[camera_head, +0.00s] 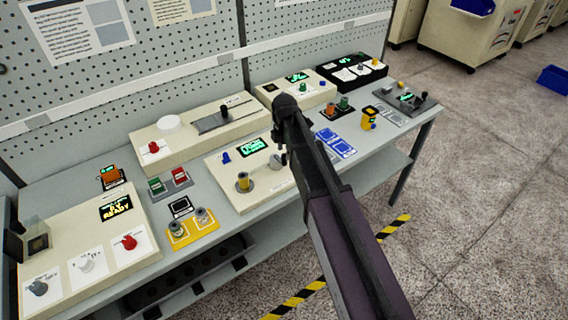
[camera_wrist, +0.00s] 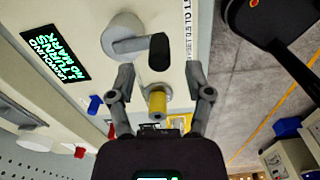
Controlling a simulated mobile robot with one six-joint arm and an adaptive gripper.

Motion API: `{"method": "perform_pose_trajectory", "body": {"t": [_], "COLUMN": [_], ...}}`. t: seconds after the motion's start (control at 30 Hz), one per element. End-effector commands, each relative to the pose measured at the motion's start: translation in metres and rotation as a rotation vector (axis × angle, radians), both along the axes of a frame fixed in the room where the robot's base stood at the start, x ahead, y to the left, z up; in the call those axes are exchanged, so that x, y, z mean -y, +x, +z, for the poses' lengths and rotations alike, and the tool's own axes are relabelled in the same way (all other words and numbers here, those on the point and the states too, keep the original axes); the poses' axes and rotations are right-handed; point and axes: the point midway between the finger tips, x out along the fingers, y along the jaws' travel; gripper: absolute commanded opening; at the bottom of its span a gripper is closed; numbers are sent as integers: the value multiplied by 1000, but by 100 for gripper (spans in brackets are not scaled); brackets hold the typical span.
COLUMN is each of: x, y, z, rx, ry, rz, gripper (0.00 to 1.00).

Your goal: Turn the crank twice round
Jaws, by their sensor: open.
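The crank is on a cream winding unit (camera_head: 222,180). In the wrist view it is a round grey hub (camera_wrist: 122,35) with an arm and an upright black handle (camera_wrist: 159,52). My gripper (camera_wrist: 160,70) is open, its two fingers spread left and right of the handle's near end in the picture. I cannot tell whether either finger touches it. A yellow spindle (camera_wrist: 157,101) shows between the fingers, nearer the palm. In the head view my gripper (camera_head: 278,142) is over the unit, and my arm hides part of the crank.
The unit carries a green-lit display (camera_wrist: 53,53) and a blue knob (camera_wrist: 95,104). Other panels crowd the bench: a slider box (camera_head: 180,140), a yellow tray with two spindles (camera_head: 192,237) and blue cards (camera_head: 338,148). Floor is open at the right.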

Motion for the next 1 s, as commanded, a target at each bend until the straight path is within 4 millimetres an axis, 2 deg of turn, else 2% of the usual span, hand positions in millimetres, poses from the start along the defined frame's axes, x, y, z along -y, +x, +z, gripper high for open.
{"method": "perform_pose_trajectory", "body": {"t": [0.1,0.43,0.97,1.0], "x": [0,0,0,0], "y": [0,0,0,0], "z": [-14,-34,-39,-39], "rx": [0,0,0,0], "ry": [0,0,0,0], "rz": [0,0,0,0], "gripper": [65,65,65,62]}}
